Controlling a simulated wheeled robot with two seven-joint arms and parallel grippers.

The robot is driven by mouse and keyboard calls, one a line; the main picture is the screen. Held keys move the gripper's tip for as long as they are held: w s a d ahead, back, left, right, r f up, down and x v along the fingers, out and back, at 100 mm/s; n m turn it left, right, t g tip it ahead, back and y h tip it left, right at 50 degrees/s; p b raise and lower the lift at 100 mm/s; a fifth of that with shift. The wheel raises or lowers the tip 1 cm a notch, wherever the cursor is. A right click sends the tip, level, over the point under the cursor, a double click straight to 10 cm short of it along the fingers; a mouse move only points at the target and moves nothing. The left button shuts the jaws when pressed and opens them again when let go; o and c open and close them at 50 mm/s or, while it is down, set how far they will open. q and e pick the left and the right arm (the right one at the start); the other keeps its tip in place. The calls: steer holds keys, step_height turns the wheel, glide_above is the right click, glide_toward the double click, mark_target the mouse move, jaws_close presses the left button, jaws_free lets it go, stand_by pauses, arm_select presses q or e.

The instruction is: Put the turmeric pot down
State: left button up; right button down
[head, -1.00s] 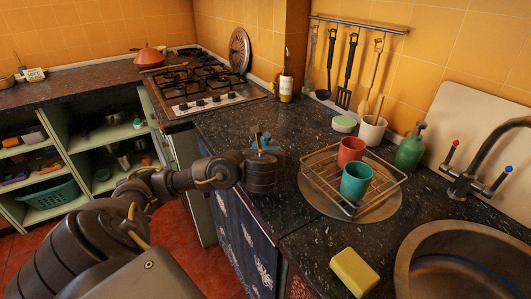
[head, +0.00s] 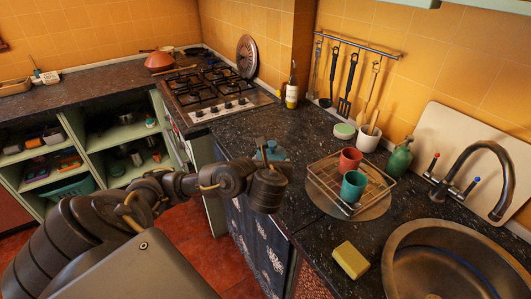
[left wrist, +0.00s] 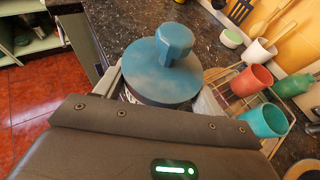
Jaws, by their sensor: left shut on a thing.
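The turmeric pot (left wrist: 158,75) has a round blue lid with a thick blue knob and a darker body with some pale marking, mostly hidden below the lid. My left gripper (left wrist: 160,92) is shut on it, with a finger on each side. In the head view the pot's blue lid (head: 272,152) shows just behind my left wrist, over the near left edge of the dark speckled counter (head: 240,128). I cannot tell whether its base touches the counter. The pot looks upright. My right gripper is not in view.
A wire dish rack (head: 380,188) with a red cup (head: 350,160) and a teal cup (head: 353,186) stands right of the pot. A yellow sponge (head: 350,260) and a sink (head: 400,265) are nearer. The hob (head: 215,92) is at the back. Counter between hob and rack is clear.

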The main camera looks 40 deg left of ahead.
arm_select(q)
steer(key=shift+s+d+r, duration=0.1)
steer(key=shift+s+r, duration=0.05)
steer(key=shift+r, duration=0.05)
steer(key=shift+s, duration=0.15)
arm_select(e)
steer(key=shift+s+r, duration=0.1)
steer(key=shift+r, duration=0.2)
arm_select(q)
steer(key=shift+d, duration=0.1)
